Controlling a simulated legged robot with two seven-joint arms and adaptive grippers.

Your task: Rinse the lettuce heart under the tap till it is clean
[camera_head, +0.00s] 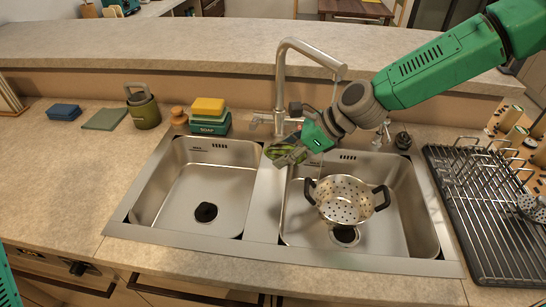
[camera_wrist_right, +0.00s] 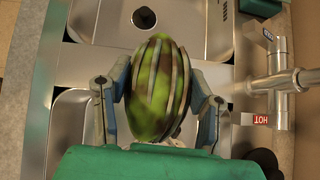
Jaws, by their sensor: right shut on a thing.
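The lettuce heart (camera_wrist_right: 152,85) is an oval green head with light ribs and dark brown patches, seen in the right wrist view. My right gripper (camera_head: 289,155) is shut on it, with one finger on each side. In the head view the lettuce (camera_head: 274,152) is partly hidden by the gripper, above the divider between the two basins. The silver tap (camera_head: 281,85) arches over the right basin (camera_head: 400,215), its spout end right of and above the gripper. My left gripper is out of view.
A steel colander (camera_head: 346,200) with black handles sits in the right basin. The left basin (camera_head: 175,195) is empty. A green soap box with yellow sponge (camera_head: 209,115) and a green canister (camera_head: 143,110) stand behind left. A wire dish rack (camera_head: 485,205) is at right.

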